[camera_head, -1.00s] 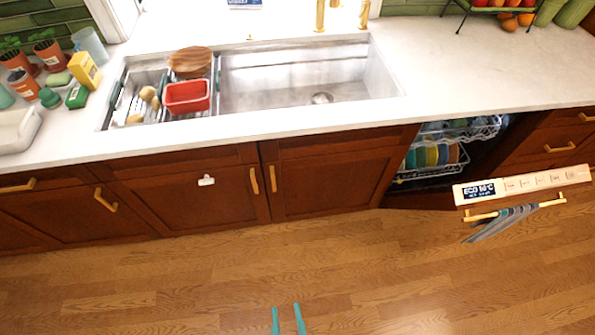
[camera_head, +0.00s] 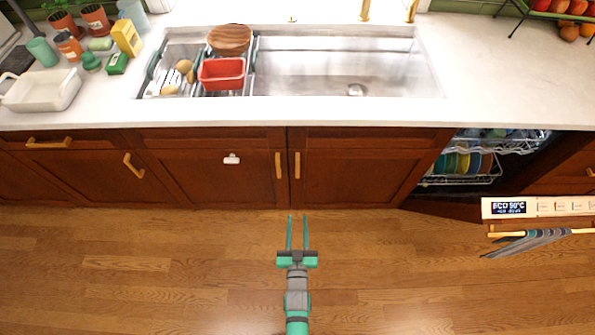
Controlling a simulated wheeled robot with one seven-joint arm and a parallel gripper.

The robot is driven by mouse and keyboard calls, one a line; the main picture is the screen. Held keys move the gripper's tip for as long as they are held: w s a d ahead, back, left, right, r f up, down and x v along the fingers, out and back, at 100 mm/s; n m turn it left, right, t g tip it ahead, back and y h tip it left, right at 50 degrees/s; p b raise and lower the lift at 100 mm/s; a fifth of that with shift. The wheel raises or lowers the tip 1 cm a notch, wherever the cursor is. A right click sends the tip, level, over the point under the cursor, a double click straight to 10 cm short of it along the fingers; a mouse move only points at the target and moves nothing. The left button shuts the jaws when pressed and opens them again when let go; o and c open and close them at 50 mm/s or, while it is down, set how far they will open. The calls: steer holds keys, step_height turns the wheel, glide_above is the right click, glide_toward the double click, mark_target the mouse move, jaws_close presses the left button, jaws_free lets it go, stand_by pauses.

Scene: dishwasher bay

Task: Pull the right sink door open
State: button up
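Two dark wood sink doors stand side by side below the sink. The right sink door (camera_head: 352,178) looks shut, with an upright brass handle (camera_head: 297,165) near its left edge. The left sink door (camera_head: 215,182) has a matching handle (camera_head: 278,165) near its right edge and a white tag. My gripper (camera_head: 297,217) has two thin teal fingers pointing toward the cabinets, a little below the right door's handle in the picture. The fingers are apart with nothing between them, and no contact with the handle shows.
The dishwasher door (camera_head: 535,207) hangs partly open at right, with a towel (camera_head: 535,240) on its bar and dish racks behind. The steel sink (camera_head: 340,70) holds a red tub (camera_head: 222,73). The wood floor (camera_head: 150,265) is clear.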

glide_toward(297, 168)
steer(key=shift+t, duration=0.3)
steer(key=w, duration=0.8)
steer(key=shift+w+d+f, duration=0.1)
steer(key=shift+w, duration=0.15)
jaws_close()
